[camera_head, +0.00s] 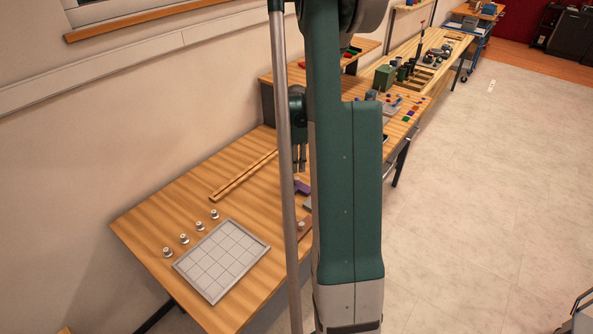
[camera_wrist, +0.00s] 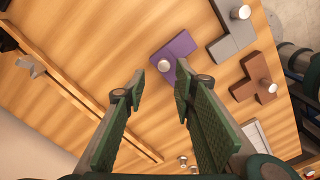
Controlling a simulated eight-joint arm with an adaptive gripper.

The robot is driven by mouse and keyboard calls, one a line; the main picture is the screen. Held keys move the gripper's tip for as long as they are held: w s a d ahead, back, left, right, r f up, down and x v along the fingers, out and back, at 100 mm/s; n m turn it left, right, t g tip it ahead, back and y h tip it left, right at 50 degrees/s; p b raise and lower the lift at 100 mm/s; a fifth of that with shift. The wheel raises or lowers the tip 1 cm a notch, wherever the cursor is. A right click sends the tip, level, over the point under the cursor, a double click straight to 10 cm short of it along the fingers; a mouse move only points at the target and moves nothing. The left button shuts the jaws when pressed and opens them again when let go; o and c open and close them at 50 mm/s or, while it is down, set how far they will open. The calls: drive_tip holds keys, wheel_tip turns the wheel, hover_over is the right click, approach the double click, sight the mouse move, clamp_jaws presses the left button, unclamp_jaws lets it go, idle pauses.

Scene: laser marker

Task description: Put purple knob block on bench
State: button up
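The purple knob block (camera_wrist: 178,52) lies on the wooden bench (camera_wrist: 115,40), with a silver knob (camera_wrist: 164,65) on its top. In the head view the purple block (camera_head: 303,187) shows partly, behind my arm and a grey pole. My gripper (camera_wrist: 157,82) is open and empty, its two green fingers spread, with the block just beyond the right fingertip. In the head view my gripper (camera_head: 300,168) points down over the bench, near the block. I cannot tell its exact height above the bench.
A grey knob block (camera_wrist: 230,38) and a brown knob block (camera_wrist: 253,80) lie to the right of the purple one. A wooden rail (camera_head: 243,177) crosses the bench. A gridded grey tray (camera_head: 268,247) and several silver knobbed pieces (camera_head: 199,226) are at the near end.

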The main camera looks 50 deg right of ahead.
drive_tip(key=shift+r, duration=1.8)
drive_tip(key=shift+a, duration=0.1)
drive_tip(key=w+a+r+m+t, duration=0.1)
drive_tip(key=a+r+m, duration=0.1)
drive_tip(key=a+r, duration=0.6)
drive_tip(key=a+r+m+t+h, duration=0.1)
drive_tip(key=a+r, duration=0.2)
drive_tip(key=a, duration=0.8)
drive_tip(key=w+a+r+m+t, duration=0.1)
drive_tip(key=a+r+m, duration=0.1)
drive_tip(key=a+r, duration=0.6)
drive_tip(key=s+a+m+t, duration=0.1)
drive_tip(key=s+a, duration=0.3)
drive_tip(key=a, duration=0.5)
drive_tip(key=s+a+m+t, duration=0.1)
drive_tip(key=s+a+m, duration=0.1)
drive_tip(key=s+a, duration=0.3)
drive_tip(key=s+a+r+m+t+y, duration=0.1)
drive_tip(key=s+a, duration=0.4)
drive_tip(key=a, duration=0.8)
drive_tip(key=shift+a+m+t, duration=0.15)
drive_tip(key=shift+m+t, duration=0.45)
